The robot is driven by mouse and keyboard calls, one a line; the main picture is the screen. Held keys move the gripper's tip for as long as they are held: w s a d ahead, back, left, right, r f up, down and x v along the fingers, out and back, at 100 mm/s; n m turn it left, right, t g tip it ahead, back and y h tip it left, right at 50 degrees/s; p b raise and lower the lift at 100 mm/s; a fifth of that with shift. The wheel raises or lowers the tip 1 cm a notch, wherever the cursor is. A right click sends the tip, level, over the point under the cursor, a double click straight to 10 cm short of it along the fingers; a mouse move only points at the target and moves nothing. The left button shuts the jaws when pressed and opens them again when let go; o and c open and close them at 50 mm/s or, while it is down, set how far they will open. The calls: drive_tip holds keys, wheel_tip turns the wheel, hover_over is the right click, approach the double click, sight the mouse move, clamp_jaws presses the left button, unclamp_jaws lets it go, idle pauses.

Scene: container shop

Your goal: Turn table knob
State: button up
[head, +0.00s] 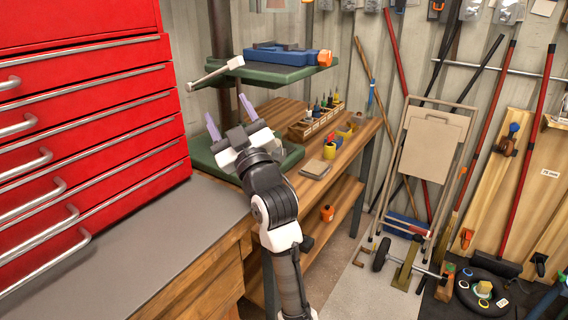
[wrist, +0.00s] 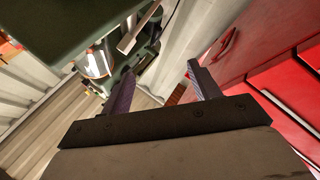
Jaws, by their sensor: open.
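A drill press stands behind the workbench, with a green table (head: 275,72) on its column (head: 221,40). A pale crank-like handle (head: 216,73) sticks out from the left of this table. I cannot tell for sure which part is the table knob. In the wrist view a flat metal bar (wrist: 134,32) shows near the green machine parts at the upper left. My gripper (head: 229,114) is open and empty, below the handle and table and apart from both. Its two purple fingers show in the wrist view (wrist: 160,72) with nothing between them.
A red drawer cabinet (head: 90,110) with metal handles stands close on the left. A blue vise (head: 278,54) with an orange end sits on the green table. A wooden bench (head: 345,155) with a tool rack (head: 315,124) is to the right. A folded cart (head: 430,150) leans farther right.

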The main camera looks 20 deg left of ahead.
drive_tip(key=w+d+f+n+g+h+b, duration=0.1)
drive_tip(key=w+d+f+n+g+h, duration=0.15)
drive_tip(key=w+f, duration=0.75)
drive_tip(key=n+g+b, duration=0.3)
drive_tip(key=n+g, duration=0.3)
drive_tip(key=g, duration=0.2)
approach(282, 155)
drive_tip(key=shift+y, duration=0.25)
drive_tip(key=a+p, duration=0.1)
drive_tip(key=a, duration=0.2)
drive_tip(key=w+a+p, duration=0.1)
drive_tip(key=a, duration=0.2)
drive_tip(key=a+p, duration=0.1)
drive_tip(key=a, duration=0.2)
drive_tip(key=shift+w+a+f, duration=0.15)
drive_tip(key=shift+w+f, duration=0.1)
drive_tip(key=shift+w, duration=0.05)
drive_tip(key=shift+c, duration=0.3)
drive_tip(key=c, duration=0.9)
drive_tip(key=shift+m, duration=0.25)
